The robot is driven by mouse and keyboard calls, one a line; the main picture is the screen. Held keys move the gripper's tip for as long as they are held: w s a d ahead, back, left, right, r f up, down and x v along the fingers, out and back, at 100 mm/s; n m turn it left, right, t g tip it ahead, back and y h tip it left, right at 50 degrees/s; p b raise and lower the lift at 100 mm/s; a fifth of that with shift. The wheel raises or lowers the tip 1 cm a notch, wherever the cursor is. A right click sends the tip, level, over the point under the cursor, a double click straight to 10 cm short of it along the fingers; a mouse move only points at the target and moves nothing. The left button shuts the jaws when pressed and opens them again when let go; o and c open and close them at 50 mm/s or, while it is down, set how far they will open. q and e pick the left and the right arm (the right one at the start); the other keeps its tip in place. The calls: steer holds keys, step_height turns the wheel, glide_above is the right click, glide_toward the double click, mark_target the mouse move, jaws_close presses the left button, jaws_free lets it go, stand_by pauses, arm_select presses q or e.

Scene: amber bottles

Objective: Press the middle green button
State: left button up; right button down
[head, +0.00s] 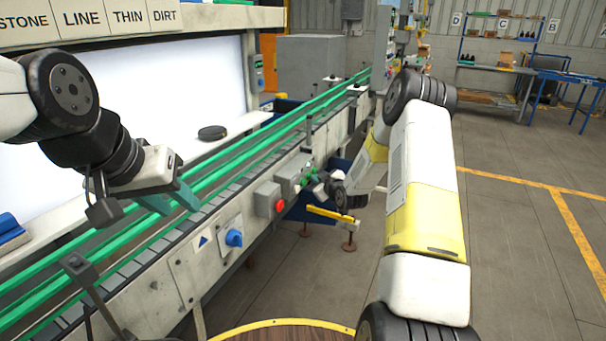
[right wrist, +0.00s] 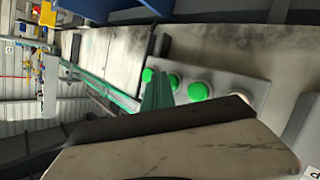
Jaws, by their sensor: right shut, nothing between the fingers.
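A grey button box (head: 287,178) is mounted on the side of the conveyor. In the right wrist view it carries a row of green buttons: one (right wrist: 147,75) at the left, the middle green button (right wrist: 174,82), and one (right wrist: 199,91) at the right. My right gripper (head: 313,177) is shut and empty, close in front of the box. Its teal fingertips (right wrist: 158,90) show beside the middle button and partly overlap the row; I cannot tell whether they touch it. My left gripper (head: 172,200) hangs over the conveyor, its fingers apart and empty.
A red button (head: 279,206) on its own box and a blue knob (head: 234,238) sit nearer along the conveyor side. The green-railed conveyor (head: 225,160) runs away to the back. A yellow bar (head: 330,214) juts out below my right gripper. The floor at the right is open.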

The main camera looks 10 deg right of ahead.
steer(key=shift+s+d, duration=0.4)
steer(key=shift+d, duration=0.15)
steer(key=s+d, duration=0.1)
steer(key=d, duration=0.1)
steer(key=s+d, duration=0.1)
steer(key=d, duration=0.1)
steer(key=shift+s, duration=0.4)
stand_by(0.4)
steer(key=s+a+r+m+g+h, duration=0.1)
steer(key=s+r+m+g, duration=0.1)
steer(key=s+r, duration=0.65)
steer(key=s+a+r+m+g+h, duration=0.2)
steer(key=s+r, duration=0.4)
steer(key=r, duration=0.6)
steer(key=s+a+r+m+g+y, duration=0.1)
steer(key=s+a+r+g, duration=0.1)
steer(key=s, duration=1.2)
steer(key=s+a+r+m+g+y, duration=0.1)
steer(key=s+a, duration=0.3)
steer(key=s, duration=0.9)
steer(key=shift+s+r+m+g, duration=0.4)
steer(key=shift+r+m+g, duration=0.1)
steer(key=shift+r+m, duration=0.3)
